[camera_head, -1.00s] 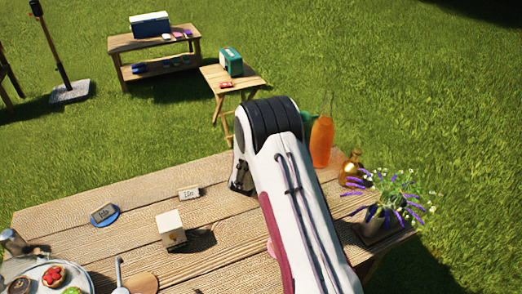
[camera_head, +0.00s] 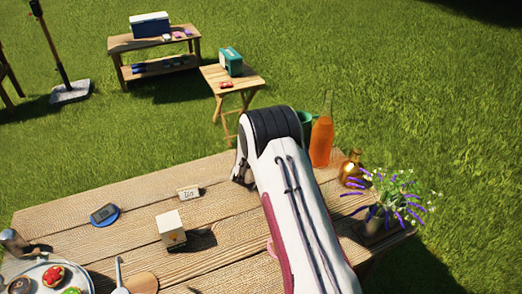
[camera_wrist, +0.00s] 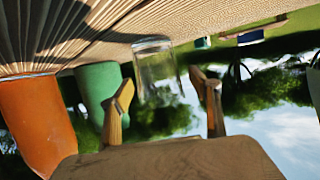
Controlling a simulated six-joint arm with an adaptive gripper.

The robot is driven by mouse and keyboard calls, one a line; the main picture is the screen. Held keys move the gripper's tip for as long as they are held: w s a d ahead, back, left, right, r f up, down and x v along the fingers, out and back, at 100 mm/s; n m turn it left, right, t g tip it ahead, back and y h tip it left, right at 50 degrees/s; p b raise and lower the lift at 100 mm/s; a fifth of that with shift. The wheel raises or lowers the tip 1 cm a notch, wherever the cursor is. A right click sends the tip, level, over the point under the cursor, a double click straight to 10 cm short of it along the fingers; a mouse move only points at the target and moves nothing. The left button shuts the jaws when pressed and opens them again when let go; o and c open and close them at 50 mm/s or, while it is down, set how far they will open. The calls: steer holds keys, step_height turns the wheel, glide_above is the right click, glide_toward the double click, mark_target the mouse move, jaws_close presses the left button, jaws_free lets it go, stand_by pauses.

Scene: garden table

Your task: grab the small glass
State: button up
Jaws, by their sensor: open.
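The small clear glass (camera_wrist: 153,62) shows in the wrist view, which looks upside down with the tabletop along the top. It stands ahead of my gripper (camera_wrist: 162,80), whose two fingers are apart with nothing held between them. The glass appears roughly in line with the gap, nearer the left finger; I cannot tell how far beyond the fingertips it is. In the head view my arm hides the glass and most of my gripper.
A green cup (camera_wrist: 98,85) and an orange bottle (camera_wrist: 38,120) stand left of the glass in the wrist view. In the head view, an amber bottle (camera_head: 351,168) and potted flowers (camera_head: 385,205) stand right of my arm, a white box (camera_head: 170,228) left.

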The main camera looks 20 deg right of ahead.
steer(key=c, duration=1.3)
steer(key=shift+r, duration=0.1)
step_height(320, 180, up, 10)
stand_by(0.5)
